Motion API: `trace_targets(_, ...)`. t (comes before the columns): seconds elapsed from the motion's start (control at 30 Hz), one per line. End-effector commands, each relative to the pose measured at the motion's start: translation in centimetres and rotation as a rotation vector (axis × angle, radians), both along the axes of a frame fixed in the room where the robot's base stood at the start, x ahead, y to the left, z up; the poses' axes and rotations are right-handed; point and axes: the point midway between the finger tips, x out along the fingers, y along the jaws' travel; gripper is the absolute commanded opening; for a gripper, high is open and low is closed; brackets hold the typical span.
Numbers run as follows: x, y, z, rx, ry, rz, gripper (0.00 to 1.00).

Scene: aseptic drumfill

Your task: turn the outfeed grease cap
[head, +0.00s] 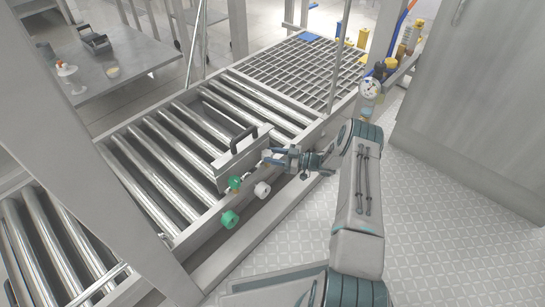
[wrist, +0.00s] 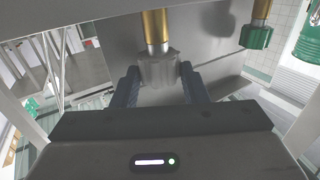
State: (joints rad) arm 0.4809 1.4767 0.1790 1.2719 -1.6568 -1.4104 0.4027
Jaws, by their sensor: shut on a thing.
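My gripper (head: 270,157) is at the side rail of the roller conveyor, beside a metal box with a black handle. In the wrist view my gripper (wrist: 160,78) has its two dark fingers on either side of a grey fluted cap (wrist: 158,68) on a brass stem (wrist: 155,26), and it is shut on this cap. The head view does not clearly show the held cap. A green cap (wrist: 256,37) on another brass stem is to the right in the wrist view. No readable label shows which cap is the outfeed one.
The metal box (head: 236,160) stands on the conveyor edge. Green caps (head: 229,219) and a white cap (head: 262,189) stick out from the rail nearer to me. A pressure gauge (head: 370,87) is beyond my arm. Patterned floor (head: 450,215) is clear at right, before a grey cabinet (head: 480,90).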

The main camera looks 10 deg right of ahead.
Motion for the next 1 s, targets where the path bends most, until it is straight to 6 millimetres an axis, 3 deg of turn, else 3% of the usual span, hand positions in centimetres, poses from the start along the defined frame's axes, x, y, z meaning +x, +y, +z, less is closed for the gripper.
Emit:
trace_targets(0.4,0.51,-0.19,-0.15,-0.001,0.000,0.243,0.17)
trace_targets(1.0,0.89,-0.24,-0.11,0.002,0.000,0.421,0.17)
